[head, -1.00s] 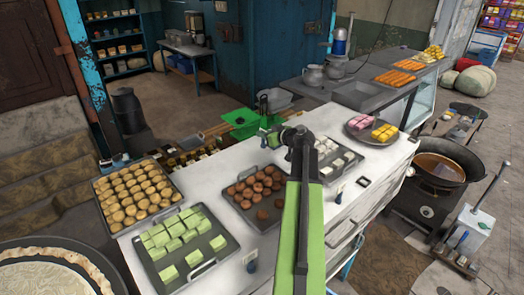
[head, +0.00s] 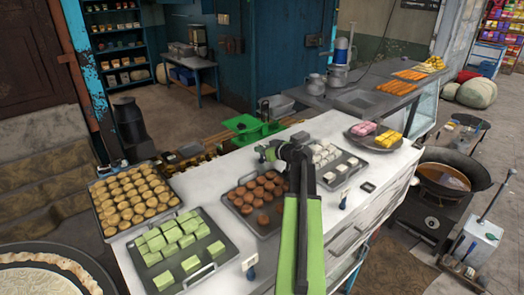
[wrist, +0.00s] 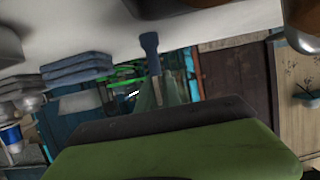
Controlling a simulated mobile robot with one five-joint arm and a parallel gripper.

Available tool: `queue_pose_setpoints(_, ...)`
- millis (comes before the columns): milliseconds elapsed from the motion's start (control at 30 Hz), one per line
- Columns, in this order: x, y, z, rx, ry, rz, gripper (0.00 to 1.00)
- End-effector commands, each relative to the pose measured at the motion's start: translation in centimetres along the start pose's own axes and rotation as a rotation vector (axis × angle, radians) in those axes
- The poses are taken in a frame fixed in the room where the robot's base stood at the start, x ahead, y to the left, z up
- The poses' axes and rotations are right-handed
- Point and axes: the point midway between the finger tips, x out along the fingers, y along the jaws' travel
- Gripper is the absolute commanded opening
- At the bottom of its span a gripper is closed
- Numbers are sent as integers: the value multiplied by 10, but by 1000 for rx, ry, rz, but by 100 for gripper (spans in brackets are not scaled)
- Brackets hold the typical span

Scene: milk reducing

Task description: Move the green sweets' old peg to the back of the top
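A blue peg (wrist: 150,42) shows in the wrist view at the tip of my gripper (wrist: 158,85), whose fingers look closed on its stem. In the head view my gripper (head: 267,153) is near the back edge of the white top (head: 218,180), behind the brown sweets; the peg in it is too small to make out there. The green sweets (head: 170,237) sit on a dark tray at the front left of the top. Another blue peg (head: 251,273) with a pale tag stands at that tray's front right corner.
Trays of biscuits (head: 130,198), brown sweets (head: 258,190) and white sweets (head: 345,170) cover much of the top. A green scale (head: 250,128) stands behind its back edge. Another blue peg (head: 343,202) stands near the front edge. A plate (head: 372,138) is farther right.

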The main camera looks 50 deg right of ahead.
Motion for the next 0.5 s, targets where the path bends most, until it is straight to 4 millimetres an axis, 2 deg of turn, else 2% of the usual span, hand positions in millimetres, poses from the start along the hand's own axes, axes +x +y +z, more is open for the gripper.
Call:
queue_pose_setpoints(33, 0, 0, 0, -1, -2, 0, 19)
queue_pose_setpoints(100, 0, 0, 0, -1, -2, 1, 27)
queue_pose_setpoints(433, -2, 1, -4, -1, -1, 1, 27)
queue_pose_setpoints(500, -12, 0, -4, 0, -1, 3, 27)
